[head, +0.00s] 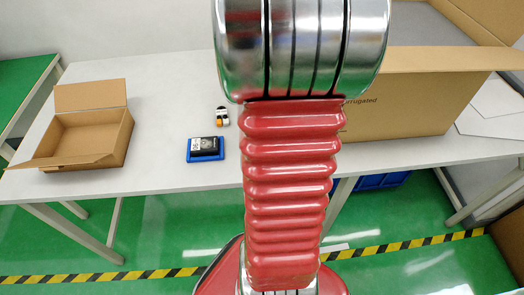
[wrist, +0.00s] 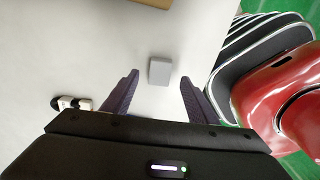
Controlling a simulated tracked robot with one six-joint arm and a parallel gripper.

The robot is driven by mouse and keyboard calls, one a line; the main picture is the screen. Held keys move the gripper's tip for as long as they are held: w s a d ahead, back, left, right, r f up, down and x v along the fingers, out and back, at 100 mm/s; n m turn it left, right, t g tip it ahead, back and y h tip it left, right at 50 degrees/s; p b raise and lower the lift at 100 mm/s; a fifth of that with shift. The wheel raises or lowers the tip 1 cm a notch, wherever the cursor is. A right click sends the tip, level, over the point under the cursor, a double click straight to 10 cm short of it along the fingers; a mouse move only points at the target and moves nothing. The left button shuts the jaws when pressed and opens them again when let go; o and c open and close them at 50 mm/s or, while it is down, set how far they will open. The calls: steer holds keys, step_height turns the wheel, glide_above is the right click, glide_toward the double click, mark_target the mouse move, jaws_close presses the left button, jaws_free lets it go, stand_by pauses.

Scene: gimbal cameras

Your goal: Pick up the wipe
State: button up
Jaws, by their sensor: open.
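A small plain light-grey block (wrist: 160,70), which looks like the wipe, lies on the white table in the wrist view. My gripper (wrist: 159,77) is open, with its two dark fingers spread apart, and the block appears between and just beyond the fingertips. I see no contact between the fingers and the block. The remaining height above the table is hard to tell. In the head view my arm covers the middle of the table, and neither the block nor my gripper shows there.
The white table (head: 172,90) holds an open cardboard box (head: 118,140) at left, a blue tray with a black device (head: 204,148), and small black, white and orange items (head: 222,116). A large open carton (head: 400,105) stands at right. Bare table surrounds the block.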

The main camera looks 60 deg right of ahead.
steer(key=shift+f, duration=1.8)
steer(key=shift+c, duration=0.4)
steer(key=c, duration=1)
steer(key=shift+c, duration=0.2)
steer(key=shift+r, duration=0.15)
step_height(320, 180, up, 28)
